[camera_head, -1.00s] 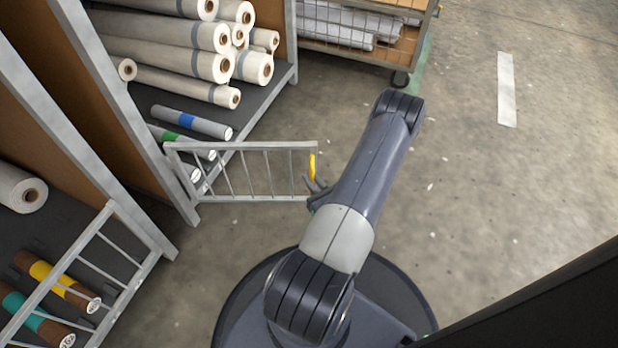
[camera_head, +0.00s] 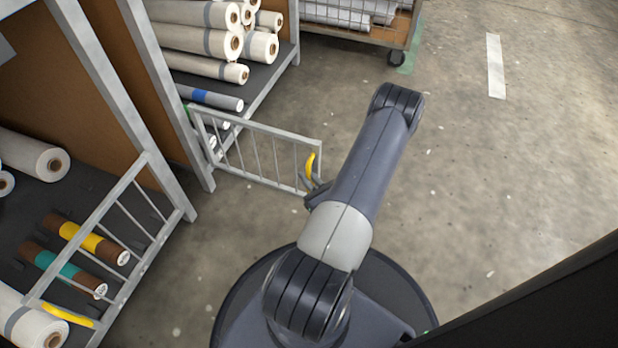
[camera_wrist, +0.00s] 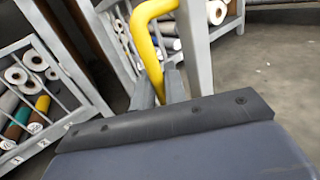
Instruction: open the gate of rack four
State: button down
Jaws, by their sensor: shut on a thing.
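The barred grey gate (camera_head: 262,152) stands swung out from the rack at upper left, hinged at the rack's post on its left side. Its yellow handle (camera_head: 309,165) is at the free end. My gripper (camera_head: 314,186) is at that handle, partly hidden by my arm. In the wrist view the yellow handle (camera_wrist: 147,45) runs down between the fingers of my gripper (camera_wrist: 160,92), which are shut on its lower part. No rack number is readable.
Behind the gate are shelves with white rolls (camera_head: 205,42) and a grey roll with a blue band (camera_head: 211,97). A second barred gate (camera_head: 112,245) stands at left before brown rolls. A wheeled cart (camera_head: 350,22) is at the back. Floor at right is clear.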

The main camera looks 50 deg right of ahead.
jog(key=c, duration=1.6)
grip_release()
jog(key=shift+o, duration=0.2)
jog(key=p+v, duration=0.2)
jog(key=v, duration=0.8)
jog(key=shift+s+a+p, duration=0.15)
jog(key=shift+s+p, duration=0.15)
jog(key=shift+p, duration=0.05)
